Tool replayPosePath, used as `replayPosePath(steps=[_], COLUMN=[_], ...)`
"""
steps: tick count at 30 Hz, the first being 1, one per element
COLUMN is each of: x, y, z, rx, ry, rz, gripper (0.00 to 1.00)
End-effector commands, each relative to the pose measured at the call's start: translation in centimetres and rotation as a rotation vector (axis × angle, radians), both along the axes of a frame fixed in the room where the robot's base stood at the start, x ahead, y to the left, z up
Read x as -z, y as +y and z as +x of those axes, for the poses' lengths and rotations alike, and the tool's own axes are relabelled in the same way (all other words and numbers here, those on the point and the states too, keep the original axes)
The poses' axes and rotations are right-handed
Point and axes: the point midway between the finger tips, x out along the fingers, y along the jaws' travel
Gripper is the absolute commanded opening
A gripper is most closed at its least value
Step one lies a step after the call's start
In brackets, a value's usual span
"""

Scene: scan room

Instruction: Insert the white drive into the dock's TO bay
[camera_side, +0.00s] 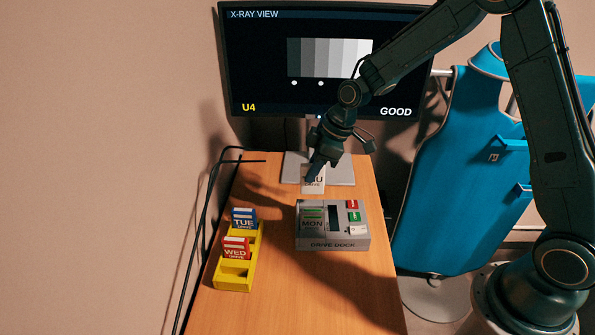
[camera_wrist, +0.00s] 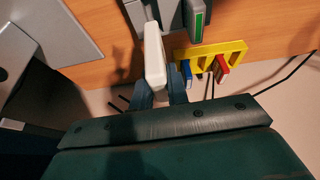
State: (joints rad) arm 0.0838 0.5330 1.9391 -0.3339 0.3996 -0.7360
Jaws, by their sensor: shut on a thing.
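My gripper (camera_side: 317,165) is shut on the white drive (camera_side: 313,186), whose label is partly hidden by a finger. It holds the drive above the back of the desk, behind the grey drive dock (camera_side: 333,243). In the wrist view the white drive (camera_wrist: 154,52) stands out between the fingers (camera_wrist: 160,94), with the dock (camera_wrist: 168,14) beyond its far end. The dock has a dark open slot (camera_side: 334,218) in its middle. A drive marked MON with green stripes (camera_side: 312,219) sits in the bay to the left of that slot.
A yellow rack (camera_side: 233,283) at the left holds a blue TUE drive (camera_side: 243,218) and a red WED drive (camera_side: 236,248). A monitor (camera_side: 265,95) stands behind on a grey foot (camera_side: 338,172). Black cables run along the desk's left edge. The wooden desk's front is clear.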

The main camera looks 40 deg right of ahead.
Motion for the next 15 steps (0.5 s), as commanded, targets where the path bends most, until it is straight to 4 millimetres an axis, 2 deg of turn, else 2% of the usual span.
replayPosePath(steps=[15], x=[2.9], y=[0.0], z=[0.0], rx=[0.000], ry=[0.001], rz=[0.000], gripper=[0.00])
